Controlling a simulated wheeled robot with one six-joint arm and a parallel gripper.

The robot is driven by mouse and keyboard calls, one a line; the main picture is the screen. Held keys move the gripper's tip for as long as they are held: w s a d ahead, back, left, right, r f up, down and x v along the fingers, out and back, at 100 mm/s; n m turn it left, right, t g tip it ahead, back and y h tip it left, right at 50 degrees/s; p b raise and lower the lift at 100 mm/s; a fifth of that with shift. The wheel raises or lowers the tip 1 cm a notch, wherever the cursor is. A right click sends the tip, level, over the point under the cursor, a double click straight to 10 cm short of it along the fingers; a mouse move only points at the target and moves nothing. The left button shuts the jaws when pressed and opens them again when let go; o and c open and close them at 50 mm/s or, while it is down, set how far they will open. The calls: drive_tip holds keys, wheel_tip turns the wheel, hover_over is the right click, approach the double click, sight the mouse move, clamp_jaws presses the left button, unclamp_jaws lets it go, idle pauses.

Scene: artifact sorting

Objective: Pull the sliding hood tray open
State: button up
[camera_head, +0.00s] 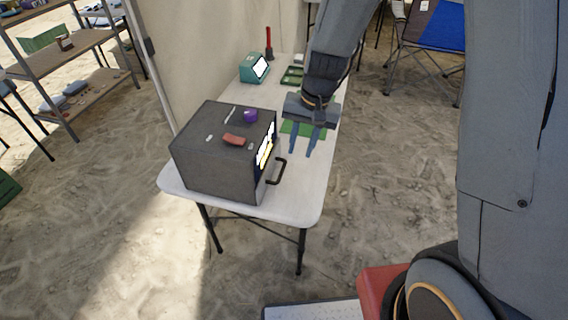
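The hood is a dark grey box (202,165) at the near left of a white folding table (300,212). A black bar handle (281,172) juts from its right face, beside a lit display (265,150). I see no gap at that face; the tray itself cannot be told apart from the box. My gripper (306,152) hangs above the table to the right of the box, fingers pointing down. Its two fingers are apart with nothing between them. It is up and right of the handle and appears clear of it.
On the box lie a purple piece (250,116), a reddish piece (234,140) and small pale pieces. Behind stand a teal device (254,68), green trays (292,76), a green mat (303,129) and a red-black tool (269,45). A shelf (75,50) stands left.

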sight(282, 171)
drive_tip(key=shift+m, duration=0.4)
drive_tip(key=shift+w+a+f+p, duration=0.2)
drive_tip(key=shift+w+a+f, duration=0.45)
drive_tip(key=shift+f, duration=1.15)
drive_tip(key=shift+w+a+f+p, duration=0.3)
drive_tip(key=shift+a+f, duration=0.6)
drive_tip(key=shift+f, duration=0.85)
drive_tip(key=shift+w+a+f+p, duration=0.1)
drive_tip(key=shift+w+a+f, duration=0.55)
drive_tip(key=shift+f, duration=1.15)
drive_tip(key=shift+s+a, duration=0.1)
clamp_jaws()
